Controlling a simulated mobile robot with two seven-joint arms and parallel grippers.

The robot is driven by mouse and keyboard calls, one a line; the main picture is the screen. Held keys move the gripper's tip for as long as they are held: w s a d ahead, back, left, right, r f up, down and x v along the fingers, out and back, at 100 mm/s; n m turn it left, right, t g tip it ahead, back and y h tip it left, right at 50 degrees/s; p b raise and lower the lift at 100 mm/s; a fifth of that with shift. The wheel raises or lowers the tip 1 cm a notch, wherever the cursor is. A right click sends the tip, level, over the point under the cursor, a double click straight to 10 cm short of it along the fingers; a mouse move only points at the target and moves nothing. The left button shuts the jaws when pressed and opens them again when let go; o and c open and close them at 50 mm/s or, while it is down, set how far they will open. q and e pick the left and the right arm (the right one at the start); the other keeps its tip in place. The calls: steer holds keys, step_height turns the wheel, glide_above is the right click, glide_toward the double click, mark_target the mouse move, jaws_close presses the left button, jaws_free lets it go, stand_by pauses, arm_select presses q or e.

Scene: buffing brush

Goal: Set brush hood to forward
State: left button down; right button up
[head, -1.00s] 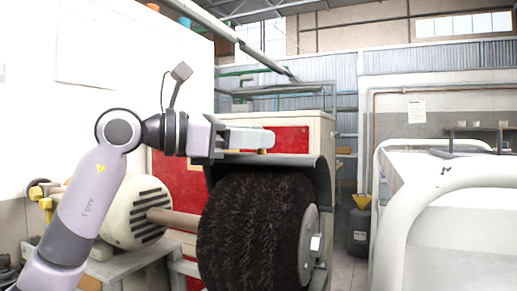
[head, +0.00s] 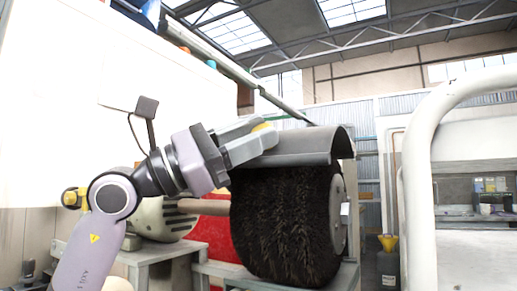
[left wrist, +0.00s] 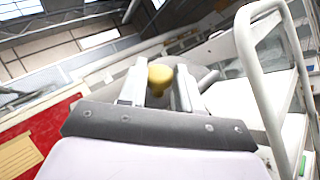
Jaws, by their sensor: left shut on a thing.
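The grey curved brush hood (head: 305,147) sits over the top of the round black brush (head: 285,225) in the head view. A yellow knob (head: 262,127) stands at the hood's upper left part; it also shows in the left wrist view (left wrist: 159,75). My left gripper (head: 262,138) reaches in from the left, tilted upward, with its fingers at the knob. In the left wrist view the fingers (left wrist: 158,88) stand on either side of the knob, shut on it. Part of the hood shows behind the knob there. My right gripper is not in view.
A cream motor (head: 160,220) and its shaft (head: 203,206) lie left of the brush on a stand. A red panel (head: 217,235) is behind. A thick white rail (head: 420,180) rises at right. A dark can with a yellow funnel (head: 388,243) stands on the floor between.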

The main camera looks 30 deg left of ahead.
arm_select(q)
steer(key=shift+s+f+m+h+b, duration=0.35)
steer(key=shift+m+h+b, duration=0.05)
steer(key=shift+m+h, duration=0.1)
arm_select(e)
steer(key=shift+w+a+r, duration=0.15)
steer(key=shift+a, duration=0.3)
arm_select(q)
steer(key=c, duration=0.8)
jaws_free()
steer(key=shift+f, duration=0.1)
steer(key=b+v, duration=0.1)
steer(key=v, duration=0.6)
steer(key=shift+b, duration=0.35)
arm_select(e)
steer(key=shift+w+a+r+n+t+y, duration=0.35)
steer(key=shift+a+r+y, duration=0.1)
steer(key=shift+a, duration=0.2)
arm_select(q)
steer(key=shift+s, duration=0.1)
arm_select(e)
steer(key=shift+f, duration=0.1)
